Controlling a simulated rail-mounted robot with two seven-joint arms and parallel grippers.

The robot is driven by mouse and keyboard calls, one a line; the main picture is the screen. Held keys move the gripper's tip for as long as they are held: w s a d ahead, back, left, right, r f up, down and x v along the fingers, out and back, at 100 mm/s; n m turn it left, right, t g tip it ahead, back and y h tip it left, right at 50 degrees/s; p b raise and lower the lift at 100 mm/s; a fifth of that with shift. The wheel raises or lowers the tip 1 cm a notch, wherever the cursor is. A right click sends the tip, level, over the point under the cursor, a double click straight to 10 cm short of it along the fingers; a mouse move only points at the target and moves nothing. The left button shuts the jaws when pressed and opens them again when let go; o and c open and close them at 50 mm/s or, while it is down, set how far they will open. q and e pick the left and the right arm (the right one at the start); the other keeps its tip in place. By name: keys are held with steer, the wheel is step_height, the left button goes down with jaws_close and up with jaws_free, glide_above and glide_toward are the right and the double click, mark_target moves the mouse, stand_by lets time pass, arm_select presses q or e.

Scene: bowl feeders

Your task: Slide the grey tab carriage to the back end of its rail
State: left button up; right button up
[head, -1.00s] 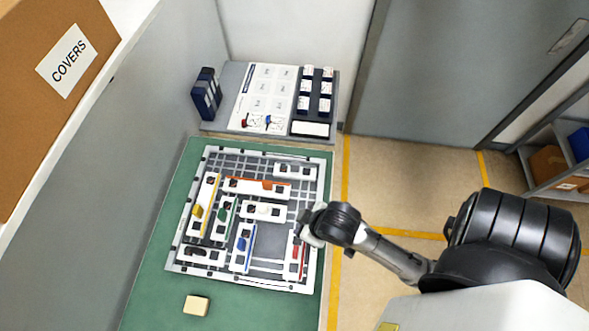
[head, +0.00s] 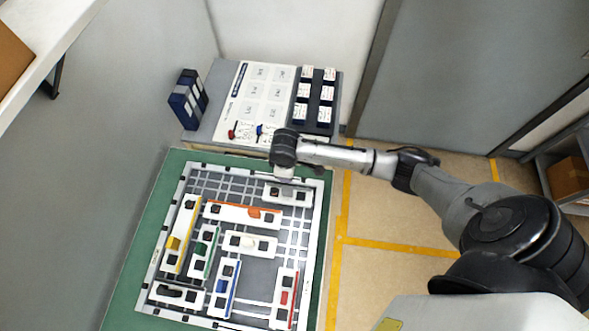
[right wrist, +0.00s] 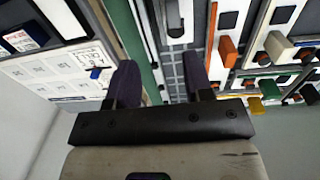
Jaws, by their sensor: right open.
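The carriage that looks like the grey tab carriage (head: 287,195) lies crosswise at the back right of the slotted board (head: 148,270) in the head view. It is white with dark square blocks; its tab colour is hard to make out there. My right gripper (head: 285,172) is above and just behind it, partly hiding the board's back edge. In the right wrist view, a white carriage with a grey tab (right wrist: 175,14) appears ahead of the two open dark fingers (right wrist: 160,76), apart from them. Nothing is between the fingertips. My left gripper is not in view.
An orange carriage (head: 242,213), cream carriage (head: 250,243), yellow carriage (head: 180,235), green carriage (head: 205,252), blue carriage (head: 224,290) and red carriage (head: 285,298) crowd the board. A grey panel (head: 225,118) with dark blocks stands behind the board.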

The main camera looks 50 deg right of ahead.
mark_target(287, 188)
steer(key=shift+s+a+f, duration=0.25)
steer(key=shift+a+f, duration=0.05)
steer(key=shift+f, duration=0.2)
steer(key=shift+s+a+f, duration=0.2)
steer(key=shift+a+f, duration=0.1)
steer(key=shift+f, duration=0.2)
step_height(287, 188, down, 12)
steer(key=shift+w+d+b, duration=0.1)
steer(key=shift+b, duration=0.2)
steer(key=shift+c, duration=0.2)
jaws_close()
